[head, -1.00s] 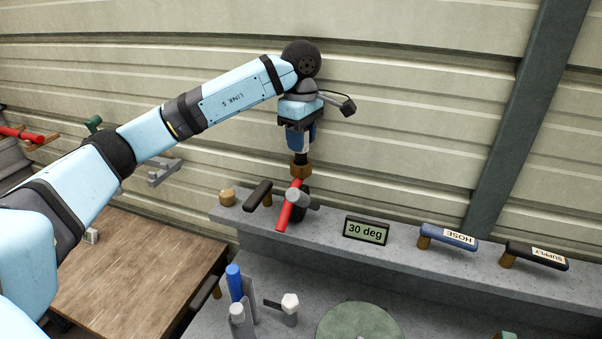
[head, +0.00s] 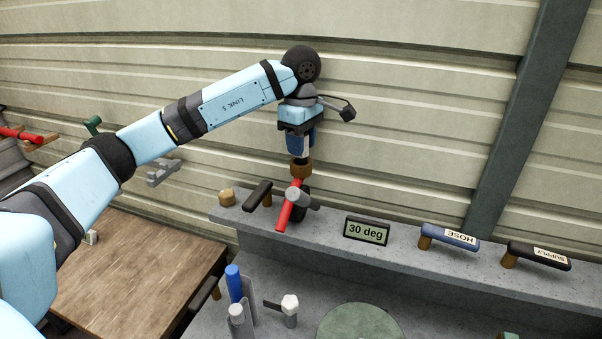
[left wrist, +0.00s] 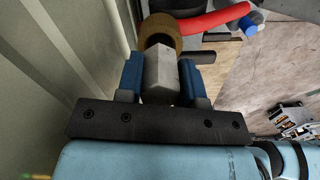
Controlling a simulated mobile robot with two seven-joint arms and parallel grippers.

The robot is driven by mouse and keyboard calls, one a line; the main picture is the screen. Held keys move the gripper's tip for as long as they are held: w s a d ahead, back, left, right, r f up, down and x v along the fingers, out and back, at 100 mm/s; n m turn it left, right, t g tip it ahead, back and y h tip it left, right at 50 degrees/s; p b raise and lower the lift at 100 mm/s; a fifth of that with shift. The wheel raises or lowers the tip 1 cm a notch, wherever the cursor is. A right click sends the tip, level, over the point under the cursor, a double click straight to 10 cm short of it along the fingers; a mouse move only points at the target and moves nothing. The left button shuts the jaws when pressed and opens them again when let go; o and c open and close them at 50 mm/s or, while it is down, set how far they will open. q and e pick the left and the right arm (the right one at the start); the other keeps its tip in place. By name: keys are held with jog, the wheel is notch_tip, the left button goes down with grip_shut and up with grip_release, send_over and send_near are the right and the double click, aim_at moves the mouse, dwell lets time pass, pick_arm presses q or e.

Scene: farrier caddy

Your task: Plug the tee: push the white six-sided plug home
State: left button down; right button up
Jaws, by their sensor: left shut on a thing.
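My left gripper (head: 300,140) points down above the back ledge, its blue fingers shut on the white six-sided plug. In the left wrist view the plug (left wrist: 160,72) shows pale grey between the fingers. Its far end meets a brass collar (left wrist: 163,32), which also shows below the gripper in the head view (head: 301,169). The collar tops a fitting on the ledge with a red lever (head: 287,212) and a grey cylinder (head: 299,197). The rest of the fitting is partly hidden. I cannot tell how deep the plug sits. My right gripper is not in view.
The grey ledge (head: 330,213) carries a "30 deg" display (head: 367,230), a blue HOSE handle (head: 449,237), a black SUPPLY handle (head: 537,256) and a black handle (head: 257,194). The ribbed wall (head: 400,110) stands close behind. A wooden table (head: 130,265) is at lower left.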

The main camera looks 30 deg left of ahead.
pick_arm(q)
jog(key=shift+s+f+b, duration=0.15)
jog(key=shift+f+b, duration=0.45)
jog(key=shift+f, duration=0.3)
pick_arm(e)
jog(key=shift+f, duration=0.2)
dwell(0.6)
pick_arm(q)
jog(key=c, duration=0.7)
grip_release()
jog(key=shift+r, duration=0.15)
notch_tip(320, 180, up, 7)
jog(key=p, duration=0.4)
jog(key=shift+r, duration=0.15)
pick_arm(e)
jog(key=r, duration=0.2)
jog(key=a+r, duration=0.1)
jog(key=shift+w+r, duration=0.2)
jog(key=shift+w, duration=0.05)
pick_arm(q)
jog(key=shift+r+p, duration=0.3)
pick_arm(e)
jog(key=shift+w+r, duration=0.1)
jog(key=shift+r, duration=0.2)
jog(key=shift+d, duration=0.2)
pick_arm(q)
jog(key=shift+r, duration=0.1)
